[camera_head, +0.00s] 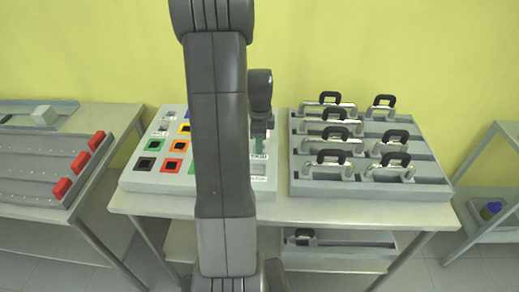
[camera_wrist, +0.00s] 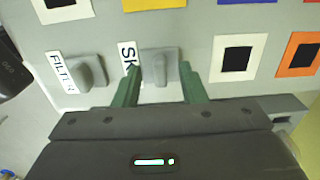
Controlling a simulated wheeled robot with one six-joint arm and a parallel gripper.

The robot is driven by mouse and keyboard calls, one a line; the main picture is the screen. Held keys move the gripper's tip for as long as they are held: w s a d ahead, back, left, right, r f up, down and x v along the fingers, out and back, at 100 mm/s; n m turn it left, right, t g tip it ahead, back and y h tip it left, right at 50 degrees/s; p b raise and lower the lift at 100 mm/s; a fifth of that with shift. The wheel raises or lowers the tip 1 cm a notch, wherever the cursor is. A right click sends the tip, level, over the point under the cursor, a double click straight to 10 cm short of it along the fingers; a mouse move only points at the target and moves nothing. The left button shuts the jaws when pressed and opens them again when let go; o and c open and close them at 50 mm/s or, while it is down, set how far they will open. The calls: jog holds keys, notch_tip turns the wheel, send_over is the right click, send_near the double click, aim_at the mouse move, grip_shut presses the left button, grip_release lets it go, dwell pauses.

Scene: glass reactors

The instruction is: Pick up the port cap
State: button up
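No label reading port cap is visible, so I cannot tell for sure which piece it is. A small grey block-shaped piece (camera_wrist: 158,64) sits on the grey panel beside a partly hidden label starting "SK". My gripper (camera_wrist: 160,74) has its two green fingers apart, one on either side of this piece, with gaps visible. A similar grey piece (camera_wrist: 90,72) stands beside the "FILTER" label, left of the fingers. In the head view my gripper (camera_head: 261,138) is low over the right side of the panel (camera_head: 150,181), partly hidden by my arm.
Colour-framed square openings, including an orange one (camera_wrist: 298,54), lie right of the fingers. A grey rack (camera_head: 370,188) with several black-handled clamps stands right of the panel. A left table holds a tray (camera_head: 30,180) with red blocks. A shelf (camera_head: 495,215) stands at right.

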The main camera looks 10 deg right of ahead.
grip_shut()
jog(key=shift+r, duration=0.1)
